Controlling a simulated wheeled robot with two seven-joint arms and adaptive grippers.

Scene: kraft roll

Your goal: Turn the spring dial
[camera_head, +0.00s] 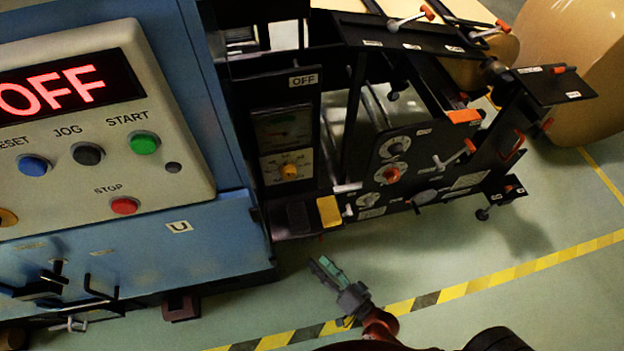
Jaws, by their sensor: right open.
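The label naming the spring dial is too small to read. Candidate dials show on the black machine frame: a dial with an orange-red knob (391,175), a pale dial (395,146) just above it, and a yellow knob (289,171) under a gauge on a panel to the left. My right gripper (324,267) is open, low in front of the machine and over the floor in the picture. It is apart from all the dials, and nothing shows between its fingers. My left gripper is not in view.
A blue cabinet stands at left with a control box (190,120), its display (60,88) reading OFF. Levers and orange-tipped handles stick out of the frame. Large kraft rolls (575,60) stand at upper right. Green floor with yellow-black tape (480,283) is free in front.

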